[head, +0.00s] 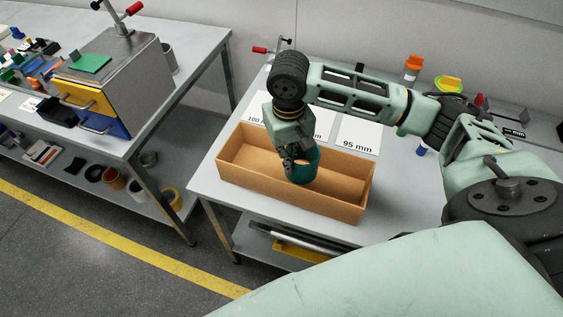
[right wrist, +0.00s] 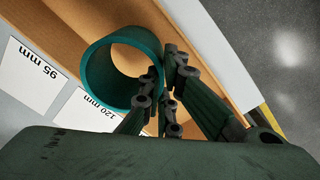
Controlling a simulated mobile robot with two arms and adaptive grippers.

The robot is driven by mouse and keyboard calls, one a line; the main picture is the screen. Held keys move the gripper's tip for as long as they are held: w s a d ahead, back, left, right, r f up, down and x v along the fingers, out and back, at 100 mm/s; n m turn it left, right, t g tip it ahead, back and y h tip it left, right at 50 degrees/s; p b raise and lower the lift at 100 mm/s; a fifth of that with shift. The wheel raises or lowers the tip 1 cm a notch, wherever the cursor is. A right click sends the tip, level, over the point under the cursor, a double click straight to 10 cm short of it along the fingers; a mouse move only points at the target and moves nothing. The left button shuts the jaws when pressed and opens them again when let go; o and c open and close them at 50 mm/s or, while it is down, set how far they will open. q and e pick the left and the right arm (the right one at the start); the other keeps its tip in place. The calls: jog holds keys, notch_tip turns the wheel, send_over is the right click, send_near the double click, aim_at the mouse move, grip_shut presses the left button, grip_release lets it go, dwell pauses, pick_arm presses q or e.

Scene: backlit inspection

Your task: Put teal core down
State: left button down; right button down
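My right gripper (head: 291,163) reaches down from above and is shut on the core's wall. In the right wrist view the core (right wrist: 92,72) shows as a ring with its open end facing the camera. There the right gripper's fingers (right wrist: 164,78) lie on both sides of the wall. I cannot tell whether the core touches the box floor. My left gripper is not in view.
Orange and yellow objects (head: 448,84) lie at the table's back right. A second bench (head: 190,75) at left holds a drawer cabinet (head: 128,85) and several small parts. The left half of the box is empty.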

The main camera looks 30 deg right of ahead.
jog(key=f, duration=0.1)
jog(key=w+f, duration=0.1)
jog(key=f, duration=0.1)
jog(key=a+f, duration=0.1)
jog(key=f, duration=0.1)
jog(key=shift+w+p, duration=0.15)
jog(key=shift+p, duration=0.25)
jog(key=c, duration=2.5)
grip_release()
jog(key=shift+f, duration=0.15)
jog(key=shift+o, duration=1.2)
notch_tip(320, 180, up, 12)
jog(key=b, duration=0.1)
